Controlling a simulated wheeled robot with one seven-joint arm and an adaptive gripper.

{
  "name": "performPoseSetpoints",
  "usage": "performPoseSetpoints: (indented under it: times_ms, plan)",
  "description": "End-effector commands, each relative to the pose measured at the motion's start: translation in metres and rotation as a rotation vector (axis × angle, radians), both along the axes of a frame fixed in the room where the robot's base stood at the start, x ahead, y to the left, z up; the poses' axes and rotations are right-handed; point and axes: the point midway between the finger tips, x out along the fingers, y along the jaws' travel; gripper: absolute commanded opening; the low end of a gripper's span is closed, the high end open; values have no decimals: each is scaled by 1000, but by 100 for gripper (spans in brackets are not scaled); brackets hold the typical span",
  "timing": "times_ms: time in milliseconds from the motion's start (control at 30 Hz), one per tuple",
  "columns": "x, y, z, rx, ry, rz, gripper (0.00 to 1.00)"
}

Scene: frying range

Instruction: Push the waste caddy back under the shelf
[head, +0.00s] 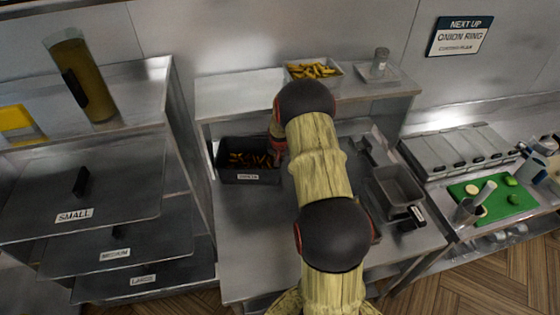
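The waste caddy (228,175) is a black open box with a white label on its front and brown and yellow scraps inside. It stands on the steel worktop, left of my arm, with its back close to the front of the raised steel shelf (235,97). My gripper (279,154) is at the caddy's right end, partly hidden behind my arm. I cannot tell whether it touches the caddy or whether its fingers are open or shut.
On the shelf are a tray of fries (313,71) and a small jar on a plate (379,66). A grey pan (396,190) sits on the worktop to the right of my arm. The worktop (245,215) before the caddy is clear.

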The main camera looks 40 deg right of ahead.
Motion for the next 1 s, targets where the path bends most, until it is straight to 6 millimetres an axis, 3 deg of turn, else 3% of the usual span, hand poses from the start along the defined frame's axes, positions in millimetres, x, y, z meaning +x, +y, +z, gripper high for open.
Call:
performPoseSetpoints:
  times_ms: [133, 200, 533, 867, 1000]
  plan:
    - [6, 3, 2, -2, -10, 3, 0]
    - [6, 3, 2, -2, -10, 3, 8]
    - [4, 3, 1, -1, -5, 2, 26]
    - [2, 2, 3, -2, -4, 2, 26]
    - [-1, 5, 17, -2, -7, 2, 26]
